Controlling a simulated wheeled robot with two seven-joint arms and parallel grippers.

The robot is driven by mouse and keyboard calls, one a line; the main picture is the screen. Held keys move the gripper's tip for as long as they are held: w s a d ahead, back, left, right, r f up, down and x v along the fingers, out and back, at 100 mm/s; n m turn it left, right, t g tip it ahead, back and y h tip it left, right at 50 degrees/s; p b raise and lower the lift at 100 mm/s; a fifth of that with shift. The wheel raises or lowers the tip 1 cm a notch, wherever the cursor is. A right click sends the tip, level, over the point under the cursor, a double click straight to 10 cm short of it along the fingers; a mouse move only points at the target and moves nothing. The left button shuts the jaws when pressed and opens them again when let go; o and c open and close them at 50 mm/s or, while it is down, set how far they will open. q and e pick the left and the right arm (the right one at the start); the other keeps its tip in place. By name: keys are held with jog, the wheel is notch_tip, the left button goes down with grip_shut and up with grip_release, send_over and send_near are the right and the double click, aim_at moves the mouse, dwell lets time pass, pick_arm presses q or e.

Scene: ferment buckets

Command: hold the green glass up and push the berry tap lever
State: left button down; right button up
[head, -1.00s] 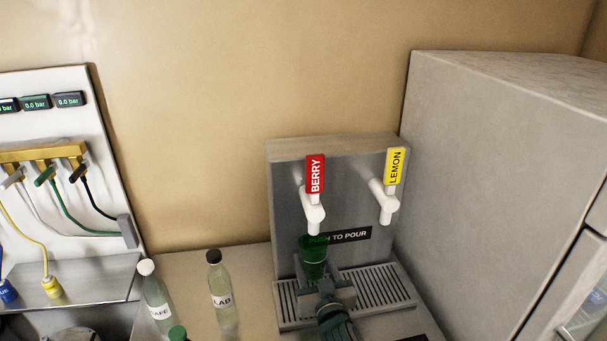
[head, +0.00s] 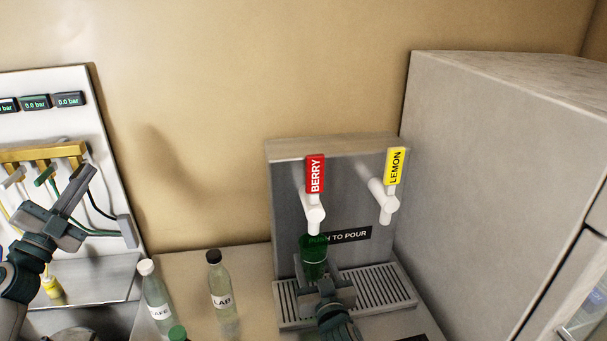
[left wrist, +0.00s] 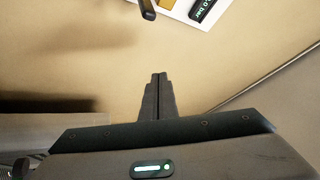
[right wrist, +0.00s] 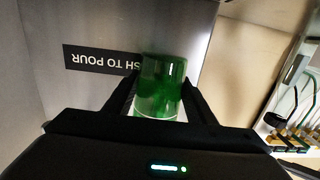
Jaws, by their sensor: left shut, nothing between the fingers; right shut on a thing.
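The green glass (head: 314,256) is upright under the berry spout, above the drip tray. My right gripper (head: 328,283) is shut on it; the right wrist view shows the glass (right wrist: 160,88) between the two fingers. The berry tap lever (head: 315,174) is red with a white label and stands upright above its white spout (head: 313,212). My left gripper (head: 84,186) is shut and empty at the left of the head view, in front of the hose panel and well away from the lever. Its closed fingers (left wrist: 158,95) show in the left wrist view.
The yellow lemon lever (head: 395,166) stands right of the berry one. A metal drip tray (head: 385,287) lies below the taps. Two labelled bottles, one white-capped (head: 156,296) and one black-capped (head: 222,290), stand left of the dispenser. A large grey cabinet (head: 500,150) is at the right.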

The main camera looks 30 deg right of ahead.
aim_at(306, 178)
pick_arm(q)
jog(key=s+d+r+m+g+h, duration=0.25)
jog(key=s+d+m+g, duration=0.3)
jog(key=d, duration=0.45)
jog(key=s+d+r+m+g+h, duration=0.2)
jog(key=s+d+m+g+h, duration=0.25)
jog(key=d, duration=0.55)
jog(key=s+d+f+m+g+y, duration=0.1)
jog(key=s+d+m+g, duration=0.1)
jog(key=s+d+g, duration=0.2)
jog(key=s+d+f+m+g+y, duration=0.2)
jog(key=s+d+m+g, duration=0.1)
jog(key=s+d, duration=0.4)
jog(key=s, duration=0.3)
jog(key=shift+s+d+g+y, duration=0.2)
jog(key=shift+g+y, duration=0.1)
jog(key=shift+g, duration=0.1)
jog(key=shift+d, duration=0.1)
jog(key=d, duration=0.3)
jog(key=w+d, duration=0.1)
jog(key=d, duration=0.3)
jog(key=w+d, duration=0.1)
jog(key=d, duration=0.2)
jog(key=shift+w+d, duration=0.25)
jog(key=shift+d, duration=0.05)
jog(key=shift+w+d+f, duration=0.1)
jog(key=shift+w, duration=0.6)
